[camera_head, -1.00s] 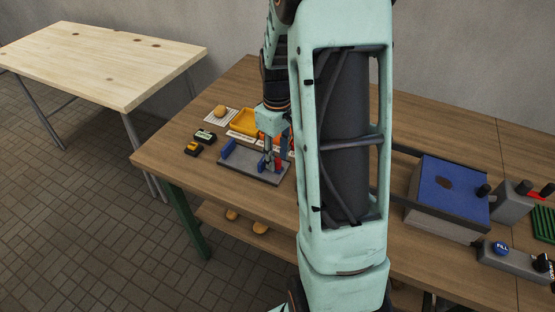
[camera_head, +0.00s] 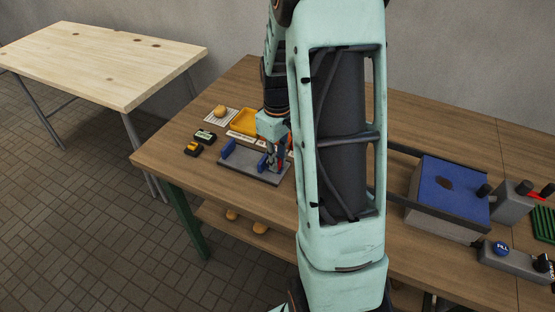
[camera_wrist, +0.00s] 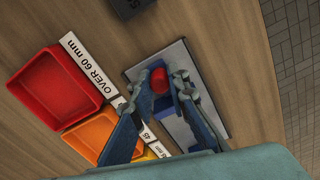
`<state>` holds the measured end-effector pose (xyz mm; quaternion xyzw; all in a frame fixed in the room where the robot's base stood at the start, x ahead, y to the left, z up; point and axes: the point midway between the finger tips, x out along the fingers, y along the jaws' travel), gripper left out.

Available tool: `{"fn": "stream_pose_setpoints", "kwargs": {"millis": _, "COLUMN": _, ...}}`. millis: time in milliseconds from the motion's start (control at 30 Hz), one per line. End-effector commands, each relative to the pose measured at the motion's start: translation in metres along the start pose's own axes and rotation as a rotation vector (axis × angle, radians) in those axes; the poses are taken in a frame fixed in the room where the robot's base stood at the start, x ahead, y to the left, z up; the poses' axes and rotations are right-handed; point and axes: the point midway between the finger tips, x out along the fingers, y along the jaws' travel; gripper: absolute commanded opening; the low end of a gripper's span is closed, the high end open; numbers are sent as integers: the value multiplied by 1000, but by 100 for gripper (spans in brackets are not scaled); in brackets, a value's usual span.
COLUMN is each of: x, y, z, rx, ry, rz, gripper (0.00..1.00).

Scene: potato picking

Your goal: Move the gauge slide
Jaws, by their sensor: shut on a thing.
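The gauge is a grey plate (camera_head: 238,169) with blue blocks, on the wooden table left of my arm in the head view. A blue fixed block (camera_head: 228,149) stands at its left end. My gripper (camera_head: 273,162) is low over the plate's right part. In the wrist view my gripper (camera_wrist: 161,88) is shut on the gauge slide, a blue piece with a red knob (camera_wrist: 158,80), one finger on either side. The grey plate (camera_wrist: 212,108) also shows there. The fingers hide much of the slide, and its exact contact is partly hidden.
A red bin (camera_wrist: 55,90) and an orange bin (camera_wrist: 90,133) stand beside the gauge, with an "OVER 60 mm" label (camera_wrist: 88,62). A potato (camera_head: 220,111) lies on a white rack behind. Two small devices (camera_head: 198,143) sit left of the gauge. A blue-topped box (camera_head: 452,190) stands right.

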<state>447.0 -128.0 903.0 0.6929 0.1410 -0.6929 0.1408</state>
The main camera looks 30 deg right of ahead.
Motion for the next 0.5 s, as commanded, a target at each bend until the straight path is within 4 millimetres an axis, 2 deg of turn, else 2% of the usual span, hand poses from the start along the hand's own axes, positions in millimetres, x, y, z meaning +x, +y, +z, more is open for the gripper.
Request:
{"fn": "stream_pose_setpoints", "kwargs": {"millis": 167, "x": 0, "y": -2, "z": -8, "rx": -4, "ry": 1, "rz": 0, "gripper": 0}}
{"fn": "stream_pose_setpoints", "kwargs": {"millis": 400, "x": 0, "y": -13, "z": -50, "rx": -5, "ry": 1, "rz": 1, "gripper": 0}}
{"fn": "stream_pose_setpoints", "kwargs": {"millis": 500, "x": 0, "y": -15, "z": -57, "rx": -2, "ry": 1, "rz": 1, "gripper": 0}}
